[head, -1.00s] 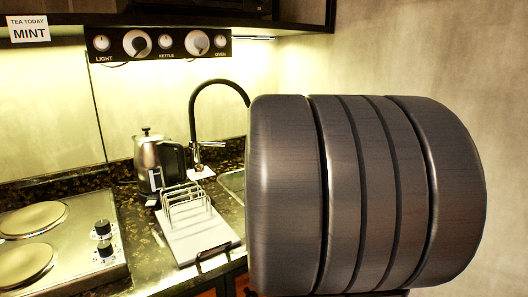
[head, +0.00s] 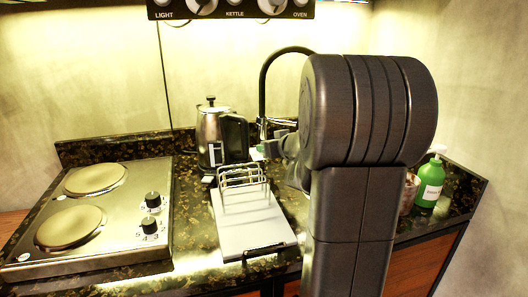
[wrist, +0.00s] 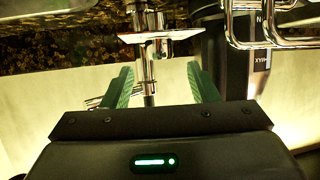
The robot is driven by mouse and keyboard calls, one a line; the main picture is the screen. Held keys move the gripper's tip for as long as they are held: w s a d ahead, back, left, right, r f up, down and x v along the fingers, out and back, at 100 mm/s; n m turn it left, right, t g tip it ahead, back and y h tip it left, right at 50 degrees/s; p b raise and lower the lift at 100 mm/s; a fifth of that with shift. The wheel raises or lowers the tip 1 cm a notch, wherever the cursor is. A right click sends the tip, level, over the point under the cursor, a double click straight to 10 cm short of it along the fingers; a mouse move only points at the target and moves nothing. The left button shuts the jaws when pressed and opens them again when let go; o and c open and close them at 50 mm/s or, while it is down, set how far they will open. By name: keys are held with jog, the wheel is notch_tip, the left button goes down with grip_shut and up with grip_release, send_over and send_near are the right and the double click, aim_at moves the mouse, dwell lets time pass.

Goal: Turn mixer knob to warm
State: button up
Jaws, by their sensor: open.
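The mixer tap (head: 264,75) stands at the back of the counter, with a tall dark arched spout; my arm hides its lower part. In the wrist view its chrome body (wrist: 146,70) shows between my fingertips, with a short chrome side piece (wrist: 97,102), possibly the knob, by the left finger. A white card (wrist: 178,38) lies across the body; its print cannot be read. My gripper (wrist: 162,80) is open, its two green fingers either side of the chrome body. I cannot tell if they touch it. No warm mark can be made out.
A kettle (head: 210,135) and a wire rack (head: 244,175) on a white board (head: 252,232) stand left of my arm. A hob (head: 110,240) is further left. A green bottle (head: 430,183) stands right. A control panel (head: 235,13) hangs above.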

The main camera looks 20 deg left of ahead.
jog(key=b+x, duration=0.1)
jog(key=x, duration=0.5)
jog(key=shift+w, duration=0.1)
jog(key=shift+c, duration=0.2)
jog(key=c, duration=0.9)
